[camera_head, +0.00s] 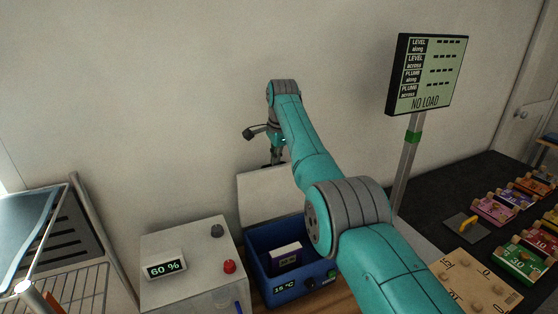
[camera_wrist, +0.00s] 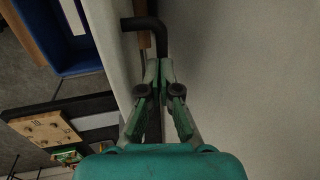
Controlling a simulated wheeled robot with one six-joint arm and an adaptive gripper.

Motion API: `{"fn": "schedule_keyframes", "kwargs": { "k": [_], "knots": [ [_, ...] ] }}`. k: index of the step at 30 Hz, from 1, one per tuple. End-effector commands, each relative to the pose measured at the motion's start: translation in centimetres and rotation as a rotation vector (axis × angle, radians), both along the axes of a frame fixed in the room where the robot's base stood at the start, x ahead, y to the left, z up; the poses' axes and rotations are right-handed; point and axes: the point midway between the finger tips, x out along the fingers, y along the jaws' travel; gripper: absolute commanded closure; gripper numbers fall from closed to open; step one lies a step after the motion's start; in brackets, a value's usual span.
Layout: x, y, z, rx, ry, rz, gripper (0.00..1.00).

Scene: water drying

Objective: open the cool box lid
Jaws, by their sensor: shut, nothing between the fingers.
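The blue cool box (camera_head: 262,270) stands low in the middle of the head view, its inside exposed. Its pale lid (camera_head: 256,198) stands up at the back, near the wall. The box also shows at the upper left of the wrist view (camera_wrist: 85,55), with the lid (camera_wrist: 108,38) seen nearly edge-on beside it. My gripper (camera_head: 275,161) is at the lid's top edge; its fingers (camera_wrist: 159,66) are shut and empty. A black bent bar (camera_wrist: 153,25) shows just beyond the fingertips. My arm hides the right part of the box and lid.
A labelled pack (camera_head: 287,256) sits in the box. A white unit (camera_head: 185,262) reading 60 % stands left, beside a wire rack (camera_head: 70,285). A display on a post (camera_head: 428,75) reads NO LOAD. Several coloured blocks (camera_head: 495,210) lie on the dark right-hand surface. The wall is close behind my gripper.

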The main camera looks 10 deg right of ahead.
Motion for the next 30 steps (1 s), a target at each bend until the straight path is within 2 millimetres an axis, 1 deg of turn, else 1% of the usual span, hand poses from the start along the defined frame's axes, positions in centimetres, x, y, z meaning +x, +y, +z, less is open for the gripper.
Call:
{"fn": "schedule_keyframes", "kwargs": {
  "k": [1, 2, 3, 4, 18, 20, 23, 30],
  "knots": [
    [-0.7, -0.2, -2.4, -0.007, 0.042, 0.000, 0.85],
    [-0.7, -0.2, -2.4, -0.007, 0.042, 0.000, 0.78],
    [-0.7, -0.2, -2.4, -0.007, 0.043, 0.000, 0.68],
    [-0.7, -0.2, -2.4, -0.008, 0.042, 0.000, 0.63],
    [-0.5, -0.3, -1.6, -0.006, 0.031, -0.002, 0.63],
    [-0.6, -0.3, -1.2, -0.006, 0.029, -0.002, 0.63],
    [-0.7, -0.4, -0.1, -0.006, 0.029, -0.002, 0.63],
    [-1.6, -0.6, 4.4, -0.006, 0.030, -0.002, 0.63]
  ]
}}
